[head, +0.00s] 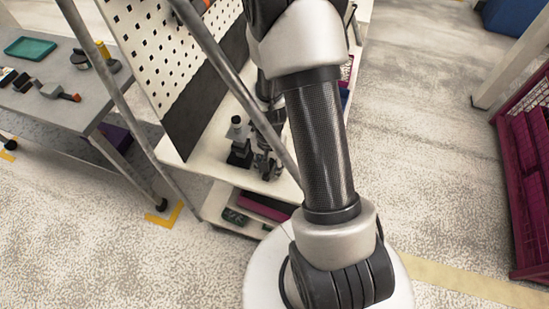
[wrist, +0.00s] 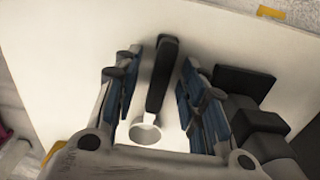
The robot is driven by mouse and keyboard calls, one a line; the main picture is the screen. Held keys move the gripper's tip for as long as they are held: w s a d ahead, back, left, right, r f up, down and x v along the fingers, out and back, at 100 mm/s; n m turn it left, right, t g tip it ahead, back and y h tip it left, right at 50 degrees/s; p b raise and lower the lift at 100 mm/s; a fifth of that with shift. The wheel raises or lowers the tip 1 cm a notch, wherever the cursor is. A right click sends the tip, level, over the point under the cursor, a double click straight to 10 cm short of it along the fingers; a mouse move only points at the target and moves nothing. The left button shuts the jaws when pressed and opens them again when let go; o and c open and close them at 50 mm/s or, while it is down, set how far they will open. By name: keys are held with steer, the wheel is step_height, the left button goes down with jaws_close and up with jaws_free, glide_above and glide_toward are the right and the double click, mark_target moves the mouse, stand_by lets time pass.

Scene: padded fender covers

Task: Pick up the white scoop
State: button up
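The white scoop (wrist: 146,132) has a pale round bowl and a long dark handle. In the wrist view it lies over a pale shelf surface (wrist: 75,40), with its handle pointing up the picture. My gripper (wrist: 160,58) is open, its blue-padded fingers on either side of the handle with a visible gap on both sides. The bowl is nearer the gripper's base. I cannot tell how far the fingers are above the shelf. In the head view my arm covers much of the cart, and I cannot make out the scoop.
Dark blocky objects (wrist: 245,110) stand close to the right finger. In the head view, a dark item with a grey top (head: 239,140) stands on the cart's shelf beside a perforated panel (head: 165,45). A grey table (head: 60,105) is left; a magenta crate (head: 525,165) is right.

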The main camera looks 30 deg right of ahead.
mark_target(270, 163)
steer(key=shift+r, duration=0.1)
steer(key=shift+c, duration=0.5)
jaws_close()
steer(key=shift+r+p, duration=0.3)
steer(key=shift+r, duration=0.25)
steer(key=r, duration=0.1)
steer(key=p, duration=0.1)
steer(key=r, duration=0.1)
steer(key=shift+w+d+r, duration=0.2)
steer(key=shift+d+r, duration=0.05)
steer(key=shift+r, duration=0.1)
steer(key=w+d, duration=0.3)
steer(key=d, duration=0.1)
steer(key=w+d+p, duration=0.1)
steer(key=w+d, duration=0.2)
steer(key=d, duration=0.1)
steer(key=w+d+p, duration=0.1)
steer(key=w+d, duration=0.2)
steer(key=d, duration=0.1)
steer(key=shift+w+f, duration=0.15)
steer(key=shift+w, duration=0.05)
steer(key=shift+w+d+p, duration=0.3)
steer(key=shift+w+d, duration=0.35)
steer(key=shift+d, duration=0.2)
